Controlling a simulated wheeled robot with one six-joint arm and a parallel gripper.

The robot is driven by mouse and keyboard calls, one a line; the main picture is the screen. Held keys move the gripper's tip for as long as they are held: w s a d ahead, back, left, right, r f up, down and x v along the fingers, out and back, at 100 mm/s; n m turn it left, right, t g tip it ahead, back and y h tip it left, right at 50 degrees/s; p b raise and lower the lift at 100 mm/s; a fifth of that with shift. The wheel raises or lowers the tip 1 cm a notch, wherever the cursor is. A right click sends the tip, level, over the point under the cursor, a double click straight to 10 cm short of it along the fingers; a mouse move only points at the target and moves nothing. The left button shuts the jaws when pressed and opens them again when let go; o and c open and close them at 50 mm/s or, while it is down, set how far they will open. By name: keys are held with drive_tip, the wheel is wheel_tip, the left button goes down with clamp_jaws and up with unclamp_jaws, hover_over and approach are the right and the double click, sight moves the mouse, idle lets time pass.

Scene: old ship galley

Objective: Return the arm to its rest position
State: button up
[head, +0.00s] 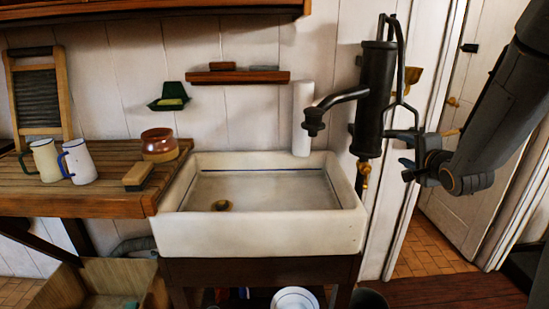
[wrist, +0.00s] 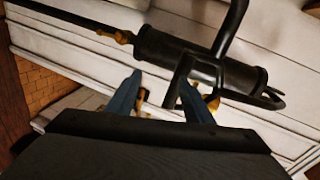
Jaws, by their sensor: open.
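My arm (head: 500,110) reaches in from the upper right of the head view. My gripper (head: 408,155) is at its lower left end, beside the black hand pump (head: 375,95) on the wall, on the pump's right side. In the wrist view my gripper (wrist: 160,92) shows two blue-grey fingers spread apart with nothing held between them. The pump's dark body (wrist: 200,55) and handle lie just beyond the fingertips there. I cannot tell whether a finger touches the pump or its handle.
A white sink (head: 260,235) stands below and left of the pump. A wooden counter (head: 105,205) at left holds two mugs, a brown pot (head: 158,145) and a brush. A shelf (head: 237,78) is on the wall. A white door (head: 480,110) is behind my arm.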

drive_tip(key=s+a+f+n+g+h+b, duration=0.1)
drive_tip(key=s+a+f+n+g, duration=0.7)
drive_tip(key=s+f, duration=0.4)
drive_tip(key=s+a+f+n+g, duration=0.1)
drive_tip(key=s+a+n+g, duration=0.2)
drive_tip(key=s, duration=0.6)
drive_tip(key=s+a+f+n+g, duration=0.2)
drive_tip(key=s+a+n+g, duration=0.1)
drive_tip(key=s, duration=0.6)
drive_tip(key=shift+a+f+n+b, duration=0.2)
drive_tip(key=shift+a+n+b, duration=0.25)
drive_tip(key=shift+a+n, duration=0.45)
